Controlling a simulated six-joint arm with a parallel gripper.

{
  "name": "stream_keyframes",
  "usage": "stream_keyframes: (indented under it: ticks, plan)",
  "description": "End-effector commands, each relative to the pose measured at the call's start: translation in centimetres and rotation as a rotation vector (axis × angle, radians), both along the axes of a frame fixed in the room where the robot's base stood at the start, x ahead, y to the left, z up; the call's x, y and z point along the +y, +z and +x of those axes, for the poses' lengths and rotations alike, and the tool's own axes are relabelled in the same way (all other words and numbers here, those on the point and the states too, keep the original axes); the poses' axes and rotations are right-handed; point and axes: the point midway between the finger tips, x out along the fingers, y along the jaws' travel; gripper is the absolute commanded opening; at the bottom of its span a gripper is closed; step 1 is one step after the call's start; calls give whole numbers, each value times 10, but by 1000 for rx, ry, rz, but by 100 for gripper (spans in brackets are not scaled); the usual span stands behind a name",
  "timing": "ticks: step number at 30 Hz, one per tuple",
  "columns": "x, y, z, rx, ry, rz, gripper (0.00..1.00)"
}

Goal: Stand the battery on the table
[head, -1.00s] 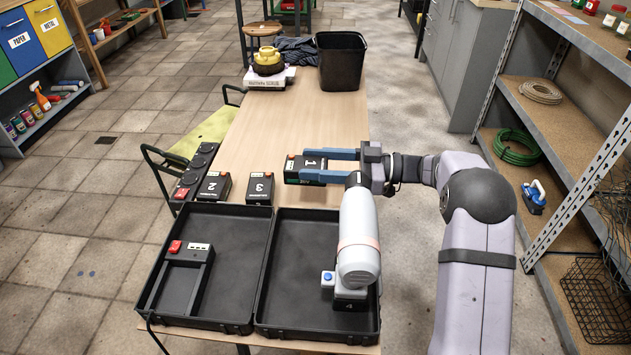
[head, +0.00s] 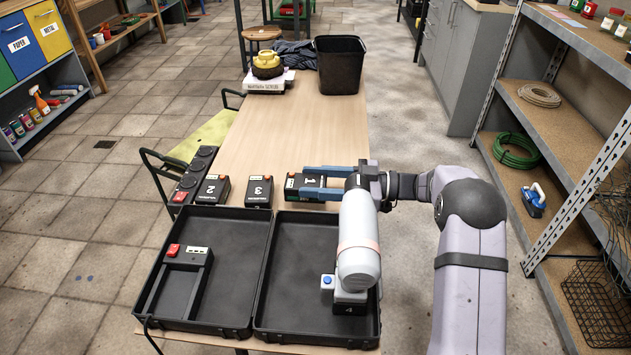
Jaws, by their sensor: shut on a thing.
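The battery marked 1 (head: 308,181), a dark block with a red-orange detail at its left end, is held between the two blue fingers of my gripper (head: 324,182). My gripper reaches in from the right, shut on the battery. The battery is just right of battery 3 (head: 258,191), with a small gap, at about the same height in the picture. I cannot tell whether its underside touches the table (head: 297,125). Battery 2 (head: 213,189) stands left of battery 3. The fingers hide part of battery 1's sides.
An open black case (head: 268,268) lies just in front, with a charger-like unit (head: 185,285) in its left half. A tall white object (head: 358,245) stands in its right half, close to my gripper. A black bin (head: 339,68) is at the far end; the middle table is clear.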

Motion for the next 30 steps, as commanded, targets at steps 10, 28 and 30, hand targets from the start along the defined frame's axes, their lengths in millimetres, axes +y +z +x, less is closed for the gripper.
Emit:
stream_keyframes:
  ticks: [10,28,30]
  plan:
    - [0,-8,0,-1,0,2,5]
    - [0,-11,0,0,0,0,65]
    - [0,-9,0,0,0,0,65]
